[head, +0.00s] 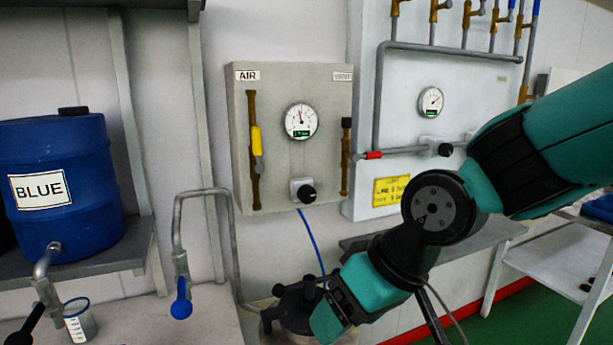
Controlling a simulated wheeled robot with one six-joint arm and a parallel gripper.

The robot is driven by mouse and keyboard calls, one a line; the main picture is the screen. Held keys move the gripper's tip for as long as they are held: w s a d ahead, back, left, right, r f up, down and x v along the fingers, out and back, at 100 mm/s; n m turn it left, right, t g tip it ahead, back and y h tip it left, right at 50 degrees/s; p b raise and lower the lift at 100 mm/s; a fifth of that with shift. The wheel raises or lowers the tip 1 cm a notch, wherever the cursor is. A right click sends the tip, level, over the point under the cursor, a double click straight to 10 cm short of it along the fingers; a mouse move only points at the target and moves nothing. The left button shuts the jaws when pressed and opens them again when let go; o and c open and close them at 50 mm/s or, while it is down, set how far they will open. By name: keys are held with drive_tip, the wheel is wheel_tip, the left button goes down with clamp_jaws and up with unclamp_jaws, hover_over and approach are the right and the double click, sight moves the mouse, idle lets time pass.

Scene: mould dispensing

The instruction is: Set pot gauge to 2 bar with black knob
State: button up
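A round white gauge (300,121) sits on the grey panel (275,170) labelled AIR. Its needle points roughly upward; the scale and green display are too small to read. Below it a black knob (307,193) sticks out of a light regulator block, and a blue hose (312,240) runs down from there towards a dark-topped pot (296,297) at the bottom. A second gauge (431,102) and a second black knob (445,150) are on the white panel to the right. My teal arm comes in from the right and bends down beside the pot. My gripper does not show.
On the AIR panel, a yellow-handled valve (257,142) is left of the gauge and a black-handled one (346,124) right. A blue drum (58,165) stands on a shelf at left. A bent pipe (180,225) with a blue handle and a beaker (79,320) are below.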

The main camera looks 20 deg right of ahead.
drive_tip(key=w+d+f+m+t+h, duration=0.1)
drive_tip(key=w+d+m+t, duration=0.15)
drive_tip(key=w, duration=0.55)
drive_tip(key=w+d+f+m+t+h, duration=0.15)
drive_tip(key=w+t, duration=0.25)
drive_tip(key=w, duration=0.4)
drive_tip(key=t+p, duration=0.2)
drive_tip(key=t, duration=0.6)
approach(309, 196)
drive_tip(key=shift+m, duration=0.3)
drive_tip(key=w+p, duration=0.3)
drive_tip(key=w+a+p, duration=0.1)
drive_tip(key=w+p, duration=0.2)
drive_tip(key=w, duration=0.1)
drive_tip(key=w+p, duration=0.3)
drive_tip(key=shift+w+a+r+p, duration=0.15)
drive_tip(key=shift+w+p, duration=0.15)
drive_tip(key=shift+w, duration=0.1)
drive_tip(key=c, duration=0.9)
drive_tip(key=shift+b, duration=0.5)
drive_tip(key=shift+c, duration=0.2)
